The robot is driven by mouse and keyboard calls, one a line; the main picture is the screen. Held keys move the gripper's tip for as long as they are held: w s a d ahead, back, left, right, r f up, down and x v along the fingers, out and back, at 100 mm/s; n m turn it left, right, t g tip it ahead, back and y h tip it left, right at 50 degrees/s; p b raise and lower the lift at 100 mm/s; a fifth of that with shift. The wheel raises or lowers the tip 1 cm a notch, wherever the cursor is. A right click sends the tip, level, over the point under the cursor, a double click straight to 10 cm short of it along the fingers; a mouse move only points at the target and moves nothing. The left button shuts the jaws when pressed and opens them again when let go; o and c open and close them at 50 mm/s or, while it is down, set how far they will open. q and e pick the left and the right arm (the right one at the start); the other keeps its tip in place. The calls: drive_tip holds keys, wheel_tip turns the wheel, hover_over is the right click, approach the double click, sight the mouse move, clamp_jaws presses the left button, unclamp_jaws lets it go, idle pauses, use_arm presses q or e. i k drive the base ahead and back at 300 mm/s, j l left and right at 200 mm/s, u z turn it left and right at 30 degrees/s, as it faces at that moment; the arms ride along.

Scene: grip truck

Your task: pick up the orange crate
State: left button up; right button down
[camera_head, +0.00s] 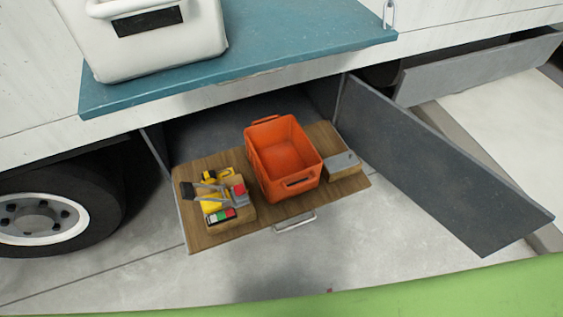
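The orange crate (284,158) stands upright and looks empty on a wooden pull-out drawer board (215,238). It has a dark handle slot in its near wall and sits right of the middle of the board. Nothing is touching its top or near side. Neither of my grippers shows in the head view.
Left of the crate are a yellow toy-like machine (212,190) and a small block with coloured patches (221,216). A grey-topped wooden block (342,164) lies on its right. An open grey door (430,170) stands right of the drawer. A teal shelf (290,45) carrying a white container (150,50) overhangs behind.

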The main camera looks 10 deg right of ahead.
sight(286, 164)
drive_tip(key=i+l+z, duration=0.1)
drive_tip(key=z, duration=0.25)
drive_tip(key=i+l+z, duration=0.1)
drive_tip(key=z, duration=0.3)
drive_tip(key=i+l+z, duration=0.1)
drive_tip(key=z, duration=0.25)
drive_tip(key=l, duration=0.1)
